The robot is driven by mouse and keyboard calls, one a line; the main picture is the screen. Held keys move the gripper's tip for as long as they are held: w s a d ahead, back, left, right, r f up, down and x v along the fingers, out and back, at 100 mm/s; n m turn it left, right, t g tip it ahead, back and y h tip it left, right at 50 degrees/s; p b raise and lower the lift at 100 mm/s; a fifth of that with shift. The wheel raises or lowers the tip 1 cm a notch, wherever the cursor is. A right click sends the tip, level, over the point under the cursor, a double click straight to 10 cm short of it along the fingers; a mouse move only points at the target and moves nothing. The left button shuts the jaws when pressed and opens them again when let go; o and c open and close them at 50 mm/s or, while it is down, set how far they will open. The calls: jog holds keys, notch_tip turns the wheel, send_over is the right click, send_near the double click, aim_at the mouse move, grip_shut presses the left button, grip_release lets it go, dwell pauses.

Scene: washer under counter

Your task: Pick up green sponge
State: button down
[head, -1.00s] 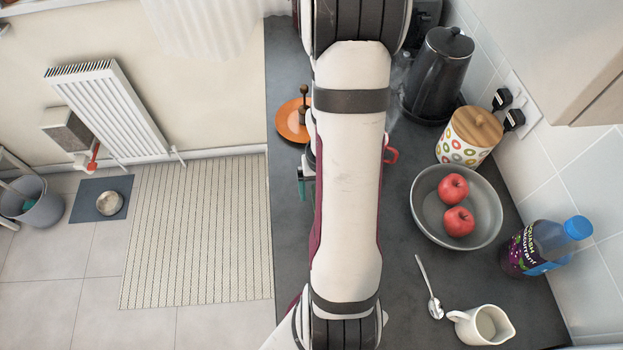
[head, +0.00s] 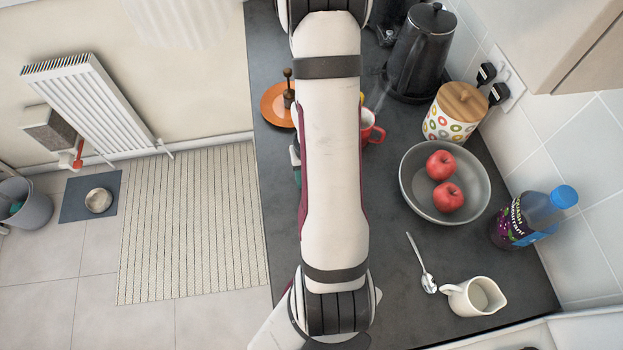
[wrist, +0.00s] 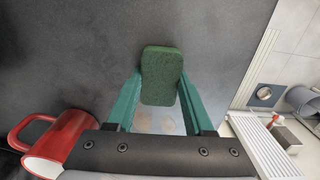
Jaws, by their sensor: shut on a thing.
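The green sponge (wrist: 161,75) is in the wrist view, between the two green fingers of my gripper (wrist: 161,92). My gripper is shut on it, with a finger on each side of its lower part. The dark countertop (wrist: 95,50) lies behind the sponge; I cannot tell how far the sponge is above it. In the head view my arm hides the sponge and most of the gripper.
A red mug (head: 371,129) stands close by, also in the wrist view (wrist: 62,143). An orange plate (head: 277,106), a grey bowl (head: 412,196) with two apples, a spoon (head: 421,262), a white jug (head: 474,297), a bottle (head: 525,219), a canister (head: 455,112) and a kettle (head: 419,52) share the counter.

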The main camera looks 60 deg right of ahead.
notch_tip(320, 180, up, 4)
jog(key=shift+r, duration=0.25)
jog(key=s+d+r, duration=0.2)
jog(key=s+r, duration=0.4)
jog(key=s, duration=0.5)
jog(key=shift+s+r, duration=0.25)
